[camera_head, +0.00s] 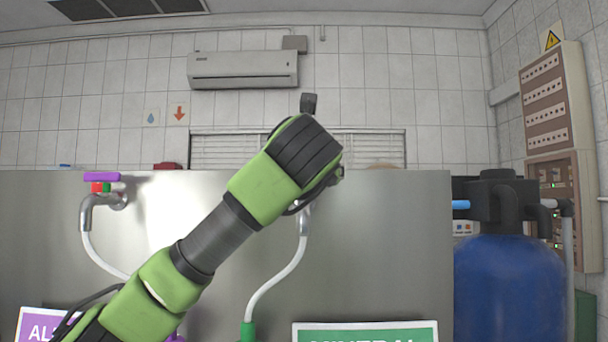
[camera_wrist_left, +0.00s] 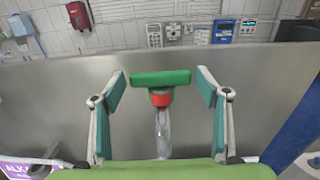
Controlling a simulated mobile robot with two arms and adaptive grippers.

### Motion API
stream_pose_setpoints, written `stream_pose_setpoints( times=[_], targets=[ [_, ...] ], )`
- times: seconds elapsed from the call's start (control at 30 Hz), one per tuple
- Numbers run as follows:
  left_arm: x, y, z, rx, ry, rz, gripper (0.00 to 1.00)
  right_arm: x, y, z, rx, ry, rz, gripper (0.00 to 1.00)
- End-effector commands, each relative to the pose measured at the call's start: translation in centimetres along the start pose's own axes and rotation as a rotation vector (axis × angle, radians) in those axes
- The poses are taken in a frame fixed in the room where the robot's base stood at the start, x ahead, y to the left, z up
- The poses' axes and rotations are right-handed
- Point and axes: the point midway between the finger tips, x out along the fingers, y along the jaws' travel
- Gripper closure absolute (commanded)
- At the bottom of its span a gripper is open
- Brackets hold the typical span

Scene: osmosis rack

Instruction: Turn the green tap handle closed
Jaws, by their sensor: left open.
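The green tap handle (camera_wrist_left: 161,77) shows in the left wrist view as a bar lying crosswise in the picture. It sits on a red collar (camera_wrist_left: 161,98) above a pale spout (camera_wrist_left: 163,133). My left gripper (camera_wrist_left: 161,90) is open, with one finger on either side of the handle and a small gap at each end. In the head view my left arm reaches up from the lower left and hides the green handle. Below it, a clear hose (camera_head: 277,275) runs down to a green fitting (camera_head: 248,331). My right gripper is in neither view.
A second tap with a purple handle (camera_head: 102,177) stands at the left of the steel panel (camera_head: 390,240). A blue tank (camera_head: 508,290) stands at the right. Purple and green signs (camera_head: 364,332) sit low in front. The panel between the green tap and tank is clear.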

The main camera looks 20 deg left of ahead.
Motion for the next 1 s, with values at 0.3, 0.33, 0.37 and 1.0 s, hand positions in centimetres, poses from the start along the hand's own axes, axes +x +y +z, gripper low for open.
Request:
stream_pose_setpoints(
  times=[0.3,0.33,0.37,1.0],
  targets=[
    [-3.4,-0.1,0.2,0.002,-0.006,-0.003,0.32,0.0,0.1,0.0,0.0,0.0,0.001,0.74],
    [-4.1,-0.1,0.2,0.001,-0.007,-0.004,0.32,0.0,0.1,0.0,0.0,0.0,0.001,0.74],
    [-4.8,-0.1,0.2,0.001,-0.006,-0.003,0.32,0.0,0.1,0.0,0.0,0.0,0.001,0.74],
    [-12.0,0.0,0.0,0.0,0.001,0.001,0.32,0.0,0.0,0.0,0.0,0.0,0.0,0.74]
  ],
)
